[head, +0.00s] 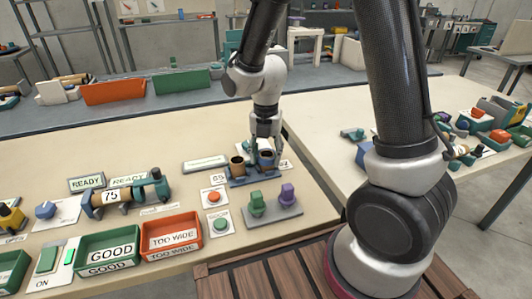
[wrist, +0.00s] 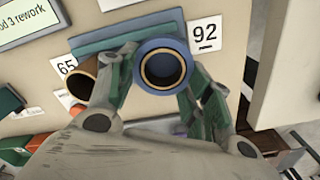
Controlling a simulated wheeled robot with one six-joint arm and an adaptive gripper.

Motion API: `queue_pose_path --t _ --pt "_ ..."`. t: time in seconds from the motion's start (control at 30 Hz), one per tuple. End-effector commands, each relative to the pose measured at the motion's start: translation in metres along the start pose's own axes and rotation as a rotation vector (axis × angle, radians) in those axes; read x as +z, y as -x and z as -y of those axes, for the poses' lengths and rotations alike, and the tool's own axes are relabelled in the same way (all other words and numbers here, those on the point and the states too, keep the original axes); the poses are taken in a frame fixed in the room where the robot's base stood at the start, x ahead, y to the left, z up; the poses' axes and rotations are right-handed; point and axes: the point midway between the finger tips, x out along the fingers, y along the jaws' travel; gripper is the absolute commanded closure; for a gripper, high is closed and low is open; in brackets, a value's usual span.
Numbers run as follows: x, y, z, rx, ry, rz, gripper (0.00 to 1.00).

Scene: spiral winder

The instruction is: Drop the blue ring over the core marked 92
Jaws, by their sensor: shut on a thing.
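The blue ring (wrist: 179,50) is between the fingers of my gripper (wrist: 160,72), beside the 92 label (wrist: 205,34) in the wrist view. The tan rim of the core marked 92 (wrist: 147,68) shows inside the ring, so the two look lined up. How far down the core the ring sits I cannot tell. In the head view my gripper (head: 265,140) points down over the blue ring (head: 266,158) at the right of a blue stand (head: 250,179). The brown core marked 65 (head: 236,166) stands empty to the left; it also shows in the wrist view (wrist: 84,77).
Green and purple pieces (head: 257,204) stand on a grey plate just in front. Two push buttons (head: 214,197) are to the left of it. A green GOOD bin (head: 108,250) and a red TOO WIDE bin (head: 171,233) lie further left. The bench behind the stand is mostly clear.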

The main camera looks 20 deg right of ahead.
Motion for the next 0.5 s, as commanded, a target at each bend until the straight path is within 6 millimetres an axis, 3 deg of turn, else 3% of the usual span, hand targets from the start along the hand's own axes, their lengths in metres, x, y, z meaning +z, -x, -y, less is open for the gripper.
queue_pose_path --t 0.1,0.13,0.27,0.5 --pt "0.0 0.0001 0.0 0.0 0.0 0.0 0.75" --pt "0.0 0.0001 0.0 0.0 0.0 0.0 0.48" --pt "0.0 0.0001 0.0 0.0 0.0 0.0 0.25" --pt "0.0 0.0002 0.0 0.0 0.0 0.0 0.25"
